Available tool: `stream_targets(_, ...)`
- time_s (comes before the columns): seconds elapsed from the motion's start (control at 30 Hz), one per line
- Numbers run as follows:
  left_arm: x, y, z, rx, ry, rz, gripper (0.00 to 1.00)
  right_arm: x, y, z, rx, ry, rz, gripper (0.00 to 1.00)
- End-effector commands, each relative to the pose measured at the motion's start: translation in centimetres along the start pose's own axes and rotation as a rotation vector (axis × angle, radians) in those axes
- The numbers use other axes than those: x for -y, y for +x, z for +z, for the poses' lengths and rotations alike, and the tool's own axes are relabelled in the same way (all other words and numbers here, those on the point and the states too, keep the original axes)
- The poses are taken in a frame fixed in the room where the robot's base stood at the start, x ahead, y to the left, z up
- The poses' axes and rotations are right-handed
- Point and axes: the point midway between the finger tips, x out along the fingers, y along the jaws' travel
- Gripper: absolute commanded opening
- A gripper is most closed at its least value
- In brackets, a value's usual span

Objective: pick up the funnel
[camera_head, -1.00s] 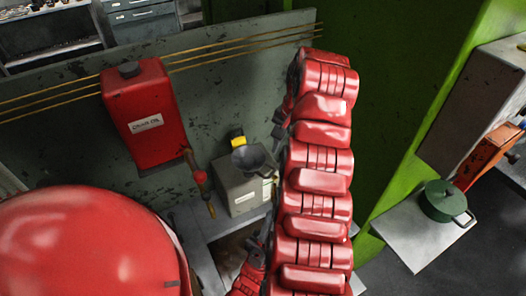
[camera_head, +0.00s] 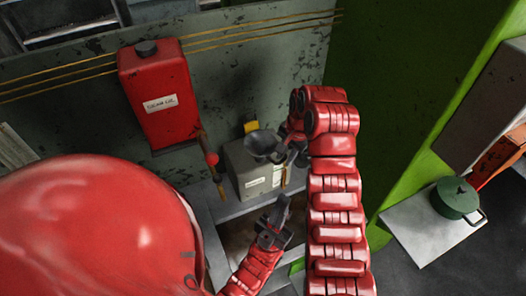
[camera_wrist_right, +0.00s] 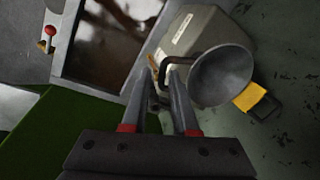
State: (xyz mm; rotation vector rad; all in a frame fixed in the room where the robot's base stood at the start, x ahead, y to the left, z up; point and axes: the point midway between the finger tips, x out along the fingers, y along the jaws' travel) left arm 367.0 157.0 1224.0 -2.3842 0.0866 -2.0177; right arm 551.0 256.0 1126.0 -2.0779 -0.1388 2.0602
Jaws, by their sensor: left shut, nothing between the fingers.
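The dark grey funnel (camera_head: 262,147) sits on top of a grey box (camera_head: 247,178), its wide mouth facing up. In the right wrist view the funnel's cone (camera_wrist_right: 222,77) is just right of the fingers, with its dark curved handle (camera_wrist_right: 176,60) by the fingertips. My right gripper (camera_head: 287,155) is beside the funnel's right side in the head view. Its fingers (camera_wrist_right: 160,77) look apart, with the handle appearing between or just beyond the tips; I cannot tell if they touch it. My left gripper (camera_head: 284,205) is shut and empty, below and in front of the box.
A red oil canister (camera_head: 160,95) hangs on the grey panel, with a red-knobbed lever (camera_head: 212,160) below right. A yellow item (camera_head: 251,127) is behind the funnel. A green pot (camera_head: 455,198) stands on a shelf (camera_head: 420,225) at right. A green wall is behind my right arm.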

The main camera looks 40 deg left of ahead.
Motion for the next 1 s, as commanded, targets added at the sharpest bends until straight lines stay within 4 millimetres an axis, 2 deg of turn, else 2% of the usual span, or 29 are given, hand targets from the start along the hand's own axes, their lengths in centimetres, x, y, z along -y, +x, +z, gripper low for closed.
stream_targets(0.07, 0.0, -0.6, 0.1, 0.000, 0.000, 0.000, 0.00, -0.1, 0.8, -0.1, -0.001, 0.000, -0.002, 0.27)
stream_targets(0.37, -0.1, -1.2, 0.2, 0.000, 0.000, 0.000, 0.00, 0.0, 1.7, -0.1, -0.001, 0.001, -0.003, 0.27)
stream_targets(0.5, -0.1, -2.2, 0.4, 0.000, 0.000, 0.000, 0.00, 0.1, 2.9, -0.1, -0.001, 0.002, -0.004, 0.27)
stream_targets(0.57, 0.0, -0.2, 0.1, 0.001, 0.000, 0.000, 0.00, 0.4, 2.9, 0.2, 0.005, 0.000, 0.003, 0.27)
stream_targets(0.6, 0.0, 0.6, -0.1, -0.001, 0.000, 0.000, 0.00, 0.4, 3.5, 0.2, 0.006, 0.001, 0.005, 0.27)
stream_targets(0.7, 0.1, 1.0, -0.2, -0.001, 0.000, 0.000, 0.00, 0.4, 5.3, 0.1, 0.003, 0.002, 0.002, 0.27)
stream_targets(0.8, 0.1, 1.1, -0.2, 0.000, 0.000, 0.000, 0.00, 0.4, 6.2, 0.1, 0.001, 0.001, 0.000, 0.27)
stream_targets(0.97, 0.0, 0.9, -0.2, 0.000, 0.000, 0.000, 0.00, 0.4, 6.4, 0.0, -0.001, 0.000, -0.002, 0.27)
stream_targets(1.0, 0.0, 0.9, -0.1, 0.000, 0.000, 0.000, 0.00, 0.4, 6.4, 0.0, -0.001, 0.000, -0.002, 0.23)
